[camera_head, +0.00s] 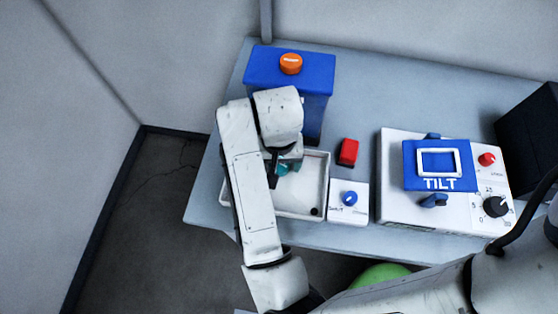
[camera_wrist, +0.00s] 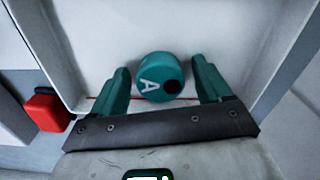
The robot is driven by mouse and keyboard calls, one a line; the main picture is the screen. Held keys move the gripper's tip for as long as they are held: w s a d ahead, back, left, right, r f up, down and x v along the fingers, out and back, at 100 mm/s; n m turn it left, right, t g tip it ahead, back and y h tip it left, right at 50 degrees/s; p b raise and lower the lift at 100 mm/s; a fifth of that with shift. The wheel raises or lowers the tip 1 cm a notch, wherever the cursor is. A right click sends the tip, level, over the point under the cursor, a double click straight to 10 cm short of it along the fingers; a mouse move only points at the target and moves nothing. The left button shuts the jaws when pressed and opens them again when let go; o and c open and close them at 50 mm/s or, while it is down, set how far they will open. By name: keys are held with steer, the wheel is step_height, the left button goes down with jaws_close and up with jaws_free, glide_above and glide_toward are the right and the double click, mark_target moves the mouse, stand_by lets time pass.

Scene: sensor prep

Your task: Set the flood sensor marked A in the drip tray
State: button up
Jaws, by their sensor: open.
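The teal flood sensor (camera_wrist: 153,78), a short round piece marked with a white A, is in the wrist view, on or just above the white floor of the drip tray (camera_wrist: 200,22). My gripper (camera_wrist: 160,66) is open, with one teal finger on each side of the sensor. Narrow gaps show between the sensor and both fingers. In the head view the drip tray (camera_head: 312,183) is a shallow white tray near the table's front left, and my gripper (camera_head: 280,170) reaches down into it. There my arm hides much of the tray, and the sensor cannot be told from the fingers.
A blue box (camera_head: 262,72) with an orange knob stands behind the tray. A red block (camera_head: 349,150) and a small white box with a blue knob (camera_head: 342,211) are right of the tray. A TILT device (camera_head: 395,196) and a black box (camera_head: 532,130) stand farther right.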

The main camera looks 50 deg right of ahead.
step_height(320, 180, up, 12)
steer(key=p, duration=0.2)
steer(key=shift+r, duration=0.15)
